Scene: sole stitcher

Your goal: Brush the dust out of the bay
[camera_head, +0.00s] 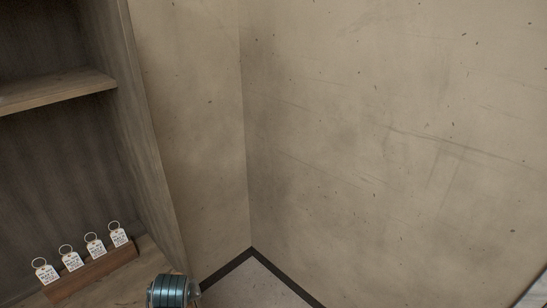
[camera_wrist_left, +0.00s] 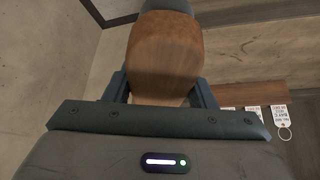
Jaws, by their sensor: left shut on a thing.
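In the left wrist view my left gripper (camera_wrist_left: 162,92) is shut on a brown wooden piece (camera_wrist_left: 165,62) with a dark grey part beyond it. It looks like a brush handle, but no bristles show. My left gripper does not show clearly in the head view. My right gripper is out of view. I cannot make out the bay or the dust in either view.
A wooden shelf unit (camera_head: 105,88) stands at the left. Several white key tags (camera_head: 95,244) hang on a wooden block (camera_head: 92,276) there. A teal banded cylinder (camera_head: 168,291) is at the bottom edge, partly cut off. Bare walls (camera_head: 390,130) meet in a corner.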

